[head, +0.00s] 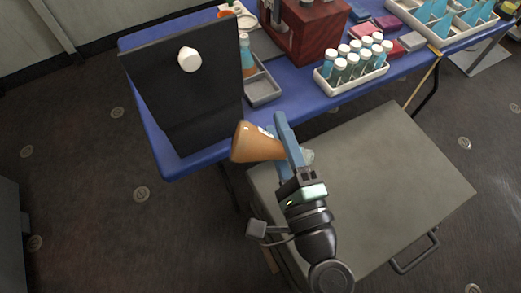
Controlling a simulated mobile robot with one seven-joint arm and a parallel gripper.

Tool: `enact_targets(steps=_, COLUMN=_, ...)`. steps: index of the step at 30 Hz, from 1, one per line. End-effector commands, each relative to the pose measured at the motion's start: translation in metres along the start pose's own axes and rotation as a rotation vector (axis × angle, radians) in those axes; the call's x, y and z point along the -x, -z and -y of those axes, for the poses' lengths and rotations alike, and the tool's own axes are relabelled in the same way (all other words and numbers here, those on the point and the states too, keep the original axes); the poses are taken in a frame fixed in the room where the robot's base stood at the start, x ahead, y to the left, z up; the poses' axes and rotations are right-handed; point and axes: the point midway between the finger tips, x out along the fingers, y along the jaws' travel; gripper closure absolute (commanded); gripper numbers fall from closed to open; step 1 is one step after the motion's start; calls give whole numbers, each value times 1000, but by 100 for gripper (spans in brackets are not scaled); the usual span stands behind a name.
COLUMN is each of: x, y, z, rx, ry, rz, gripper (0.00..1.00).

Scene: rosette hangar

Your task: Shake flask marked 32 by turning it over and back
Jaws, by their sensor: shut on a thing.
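An orange-brown flask (256,145) is held in my gripper (281,145), in the middle of the head view. The flask lies tilted on its side, with its wide base to the left and its narrow end to the right between the blue fingers. A pale, clear end shows just right of the fingers. My gripper is shut on the flask, above the gap between the blue table and the grey cabinet. I cannot read a number on the flask from here.
A blue table (185,166) bears a black panel (205,95) with a white knob, a grey tray (262,90), a red box (318,32) and a white rack (345,88) of capped vials. The grey cabinet top (400,165) at right is clear.

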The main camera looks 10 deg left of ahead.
Motion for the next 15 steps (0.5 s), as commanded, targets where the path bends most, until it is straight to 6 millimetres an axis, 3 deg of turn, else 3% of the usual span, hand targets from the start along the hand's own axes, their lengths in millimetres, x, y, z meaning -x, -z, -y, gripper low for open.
enact_targets(steps=1, x=-1, y=-3, z=8, rx=85, ry=-31, rz=1, gripper=100)
enact_targets(steps=6, x=-1, y=-3, z=8, rx=365, ry=-147, rz=-5, gripper=100)
enact_targets(steps=15, x=-1, y=-3, z=7, rx=609, ry=-249, rz=-10, gripper=100)
